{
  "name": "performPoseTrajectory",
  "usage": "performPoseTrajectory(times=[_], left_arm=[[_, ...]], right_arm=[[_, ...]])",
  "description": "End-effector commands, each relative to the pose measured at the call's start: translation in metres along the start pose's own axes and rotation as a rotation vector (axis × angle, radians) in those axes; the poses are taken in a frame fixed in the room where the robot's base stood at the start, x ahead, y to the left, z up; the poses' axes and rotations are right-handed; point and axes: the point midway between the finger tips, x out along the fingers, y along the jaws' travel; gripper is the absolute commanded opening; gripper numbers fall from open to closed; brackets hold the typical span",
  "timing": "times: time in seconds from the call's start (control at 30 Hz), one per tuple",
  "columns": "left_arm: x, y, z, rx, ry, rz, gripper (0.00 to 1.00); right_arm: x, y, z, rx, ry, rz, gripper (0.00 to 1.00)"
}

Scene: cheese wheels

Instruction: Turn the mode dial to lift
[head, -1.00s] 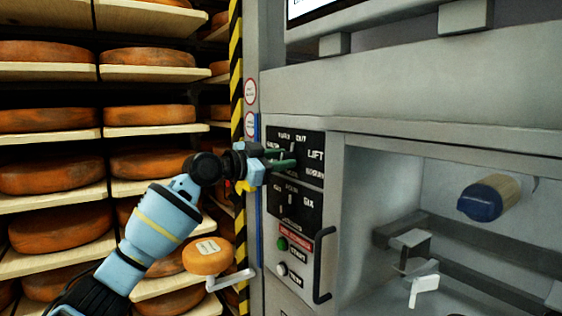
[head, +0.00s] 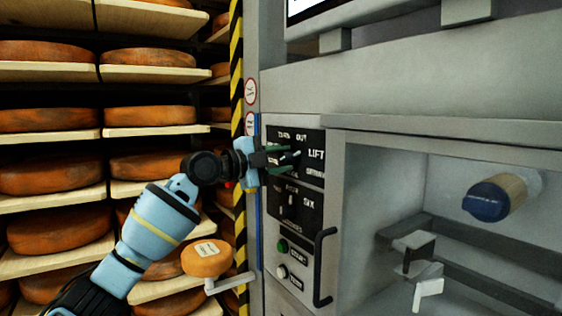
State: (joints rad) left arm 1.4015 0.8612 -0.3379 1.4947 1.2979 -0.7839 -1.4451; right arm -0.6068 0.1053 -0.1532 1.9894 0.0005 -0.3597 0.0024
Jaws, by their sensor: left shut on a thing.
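The mode dial (head: 295,155) is on the upper black panel (head: 315,136) of the grey machine, with the word LIFT to its right and other labels around it. My left gripper (head: 285,158) is at the dial, its jaws shut on it from the left. The fingers hide most of the dial and some of the labels. The dark pointer appears to be aimed up and to the right, towards LIFT, but its exact setting is hard to tell. My right gripper is not in view.
A second dial (head: 291,204) is on the panel below, above a green button (head: 282,246) and a white button (head: 282,271). A black handle (head: 322,266) stands out to their right. Shelves of cheese wheels (head: 55,174) fill the left.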

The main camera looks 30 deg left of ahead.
Motion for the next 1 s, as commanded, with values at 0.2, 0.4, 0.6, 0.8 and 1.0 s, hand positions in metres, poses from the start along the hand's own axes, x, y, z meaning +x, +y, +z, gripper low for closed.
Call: performPoseTrajectory(times=[0.2,0.4,0.6,0.8,1.0], left_arm=[[0.0003,0.0012,0.0003,0.076,0.000,0.002,0.10],[0.0002,0.0009,0.0002,0.103,0.000,0.002,0.10],[0.0001,0.0007,0.0001,0.106,0.000,0.002,0.10],[0.0001,0.0006,0.0002,0.105,0.000,0.001,0.35],[0.0001,0.0005,0.0002,0.104,0.000,0.001,0.54]], right_arm=[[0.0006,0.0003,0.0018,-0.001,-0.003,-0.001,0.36],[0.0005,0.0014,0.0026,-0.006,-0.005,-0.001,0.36],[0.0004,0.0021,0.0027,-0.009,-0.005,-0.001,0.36],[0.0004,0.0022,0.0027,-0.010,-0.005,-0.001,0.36],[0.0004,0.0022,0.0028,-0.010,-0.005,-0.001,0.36]])
